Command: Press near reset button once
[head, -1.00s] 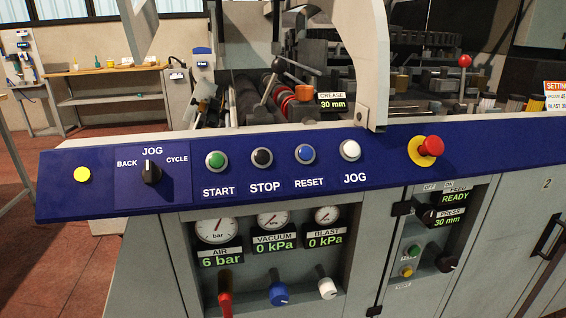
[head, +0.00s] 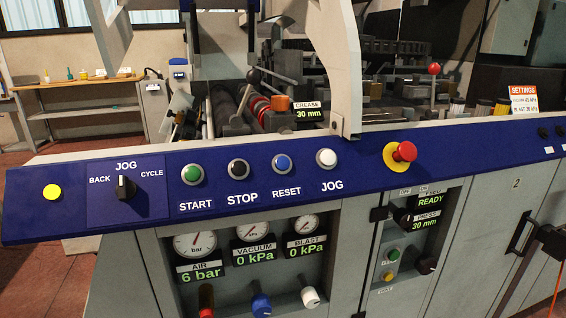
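The green START button (head: 192,174) is farther left. Nothing covers the reset button and nothing touches it.
A red emergency stop (head: 405,151) stands out right of JOG. A black selector knob (head: 124,187) is at the left. Gauges (head: 195,244) sit below. A grey machine arm (head: 340,70) rises behind the panel. A dark object (head: 553,241) with a reddish cable shows at the right edge.

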